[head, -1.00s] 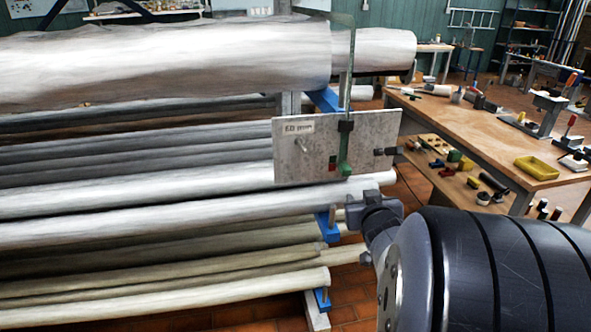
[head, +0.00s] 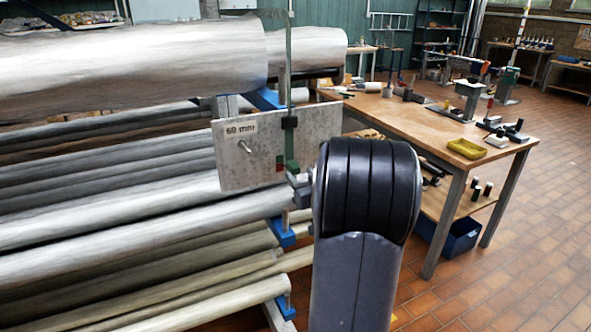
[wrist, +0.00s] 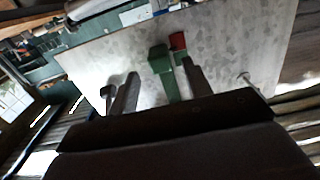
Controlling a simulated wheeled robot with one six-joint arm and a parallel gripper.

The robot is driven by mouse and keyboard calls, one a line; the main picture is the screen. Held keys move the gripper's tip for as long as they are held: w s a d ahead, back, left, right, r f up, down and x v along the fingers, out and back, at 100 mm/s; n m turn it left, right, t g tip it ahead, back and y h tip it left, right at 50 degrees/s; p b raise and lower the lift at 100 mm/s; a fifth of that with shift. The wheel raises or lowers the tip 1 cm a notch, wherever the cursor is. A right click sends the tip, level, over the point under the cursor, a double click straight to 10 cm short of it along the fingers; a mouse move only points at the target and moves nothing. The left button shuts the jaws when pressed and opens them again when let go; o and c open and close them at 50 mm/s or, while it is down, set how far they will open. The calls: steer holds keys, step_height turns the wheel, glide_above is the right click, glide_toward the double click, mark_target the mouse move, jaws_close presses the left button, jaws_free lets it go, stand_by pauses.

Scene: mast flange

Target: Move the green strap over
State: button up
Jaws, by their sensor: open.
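The green strap (head: 289,65) hangs down over the end of the big pale roll and passes a dark clamp on the metal plate (head: 236,165) marked "60 mm". Its green lower end (head: 291,165) lies against the plate beside a small red patch (head: 279,166). In the wrist view the green end (wrist: 162,64) and the red patch (wrist: 177,41) stand before the plate, ahead of my fingers. My gripper (wrist: 160,88) is open, its fingers left and right of the green end. In the head view my arm mostly hides the gripper, at the plate's lower right corner.
Several long pale rolls (head: 110,215) lie on the rack below the plate. A wooden workbench (head: 415,125) with tools and a yellow tray (head: 466,148) stands to the right. A knob (wrist: 107,91) and a pin (wrist: 246,80) stick out of the plate.

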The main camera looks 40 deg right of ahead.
mark_target(297, 171)
steer(key=shift+x, duration=1.85)
steer(key=shift+c, duration=0.6)
jaws_close()
